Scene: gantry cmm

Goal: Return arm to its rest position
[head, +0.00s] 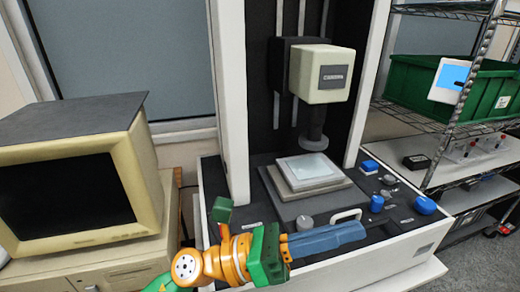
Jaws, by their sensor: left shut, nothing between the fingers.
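My left arm comes in at the bottom, with an orange and green wrist. Its left gripper (356,233) has blue fingers that are shut and empty, pointing right. The fingers show in front of the measuring machine's base (357,270), over its front edge in the picture; I cannot tell whether they touch it. The machine's cream head (322,82) with its dark probe hangs above a pale square plate (307,167). My right gripper is out of view.
A cream monitor (75,185) stands on a cabinet at left. Blue knobs (424,205) and a white handle (346,215) stick up from the machine's deck near my gripper. A wire shelf at right holds a green bin (412,88) and a small black box (416,162).

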